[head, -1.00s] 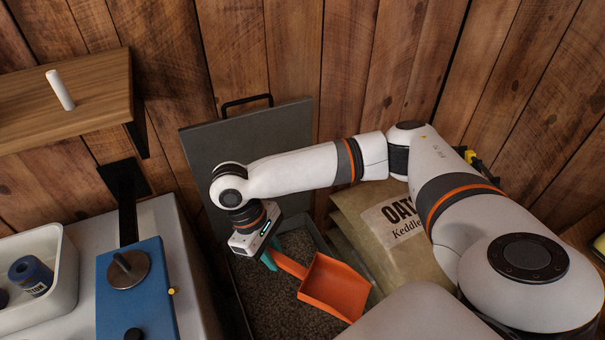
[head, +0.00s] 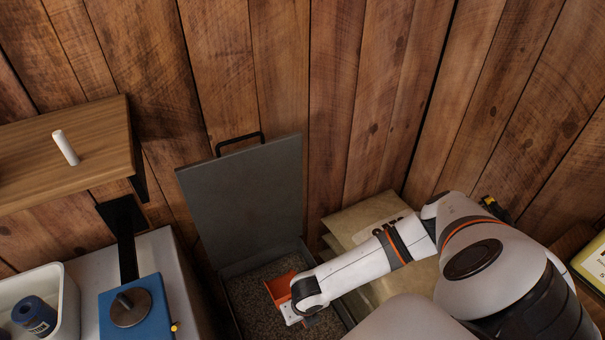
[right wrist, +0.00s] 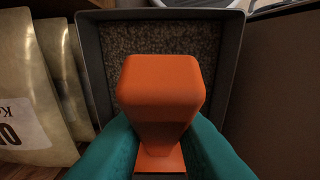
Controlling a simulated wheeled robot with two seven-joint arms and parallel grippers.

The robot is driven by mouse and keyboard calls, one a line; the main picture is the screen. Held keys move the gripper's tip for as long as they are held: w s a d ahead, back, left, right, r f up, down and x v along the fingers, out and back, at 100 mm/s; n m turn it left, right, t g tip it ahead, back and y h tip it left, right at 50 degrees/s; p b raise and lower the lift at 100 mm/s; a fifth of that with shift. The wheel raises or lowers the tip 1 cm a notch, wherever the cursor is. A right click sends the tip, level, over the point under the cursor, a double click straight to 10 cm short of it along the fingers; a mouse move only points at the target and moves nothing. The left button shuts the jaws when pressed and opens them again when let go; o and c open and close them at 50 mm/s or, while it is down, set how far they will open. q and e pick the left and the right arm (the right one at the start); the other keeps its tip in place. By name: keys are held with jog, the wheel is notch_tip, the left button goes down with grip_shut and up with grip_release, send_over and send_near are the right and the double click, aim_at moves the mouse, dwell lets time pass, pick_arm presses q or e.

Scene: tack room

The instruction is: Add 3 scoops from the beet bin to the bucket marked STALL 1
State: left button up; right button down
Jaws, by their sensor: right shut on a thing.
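An open grey bin holds dark, grainy feed (head: 247,317); its lid (head: 245,190) stands raised against the plank wall. I see no name on the bin. My right gripper (right wrist: 160,152) is shut on the handle of an orange scoop (right wrist: 160,88), its teal fingers on either side. The scoop is over or at the feed inside the bin's rim (right wrist: 91,60); in the head view the scoop (head: 281,290) is partly hidden by my arm. I cannot tell what the scoop holds. My left gripper and the STALL 1 bucket are not in view.
Paper feed sacks (head: 365,222) stand right of the bin, partly behind my right arm. At left are a wooden shelf (head: 60,150) with a white stick, a blue device (head: 140,318) and a white tray (head: 68,310) with a dark blue bottle (head: 33,317).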

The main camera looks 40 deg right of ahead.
jog(key=w+f+g+b, duration=0.3)
jog(key=f+b, duration=1.7)
jog(key=b, duration=0.2)
jog(key=w+d+f+t+b, duration=0.2)
jog(key=w+b, duration=0.3)
jog(key=s+r+t+p, duration=0.1)
jog(key=r+t+p, duration=0.1)
jog(key=r+p, duration=0.6)
jog(key=s+r+t+p, duration=0.2)
jog(key=r+p, duration=0.6)
jog(key=p, duration=0.3)
jog(key=shift+s+a+r+h+p, duration=0.25)
jog(key=shift+a+r+h+p, duration=0.1)
jog(key=shift+a+h, duration=0.1)
